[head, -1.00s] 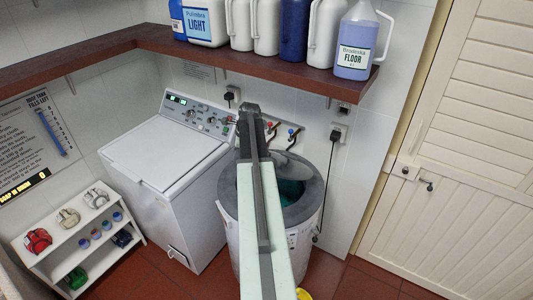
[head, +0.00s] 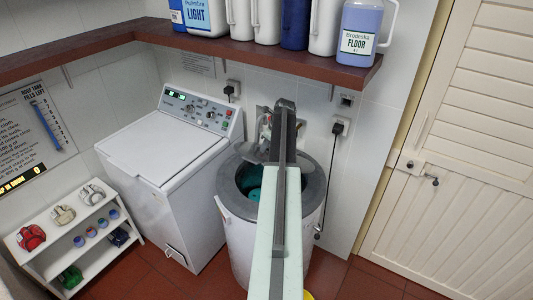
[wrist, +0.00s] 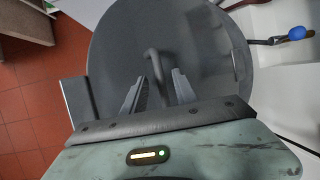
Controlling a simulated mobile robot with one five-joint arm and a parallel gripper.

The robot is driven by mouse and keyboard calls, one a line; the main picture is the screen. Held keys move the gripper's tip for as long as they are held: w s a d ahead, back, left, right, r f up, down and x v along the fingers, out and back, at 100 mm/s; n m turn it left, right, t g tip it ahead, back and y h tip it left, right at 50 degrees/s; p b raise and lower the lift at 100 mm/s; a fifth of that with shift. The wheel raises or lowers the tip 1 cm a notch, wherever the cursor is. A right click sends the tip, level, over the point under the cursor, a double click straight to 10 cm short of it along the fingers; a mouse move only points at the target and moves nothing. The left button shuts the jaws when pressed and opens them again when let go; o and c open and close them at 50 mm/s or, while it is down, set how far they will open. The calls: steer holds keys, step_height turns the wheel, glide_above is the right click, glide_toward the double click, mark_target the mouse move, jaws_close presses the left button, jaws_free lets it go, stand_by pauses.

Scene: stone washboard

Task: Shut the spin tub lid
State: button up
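The spin tub (head: 240,235) is a white round tub with a grey rim, right of the washing machine. Its mouth is uncovered and teal contents show inside. The grey spin tub lid (head: 250,154) shows in part at the back of the rim, raised; my arm hides much of it. In the wrist view the round lid (wrist: 115,50) fills the middle, with a curved handle (wrist: 154,62) on its face. My gripper (wrist: 159,74) is open, its fingers on either side of the handle in the picture. I cannot tell whether they touch it. The head view hides the fingers.
A white washing machine (head: 160,155) stands close on the left. A brown shelf (head: 100,45) with several jugs runs above. Taps and hoses are on the wall behind the tub. A small white rack (head: 70,240) stands lower left. A white door (head: 450,190) is right.

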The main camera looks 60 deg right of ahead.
steer(key=shift+w+f, duration=0.1)
steer(key=shift+f, duration=0.1)
jaws_close()
stand_by(1.3)
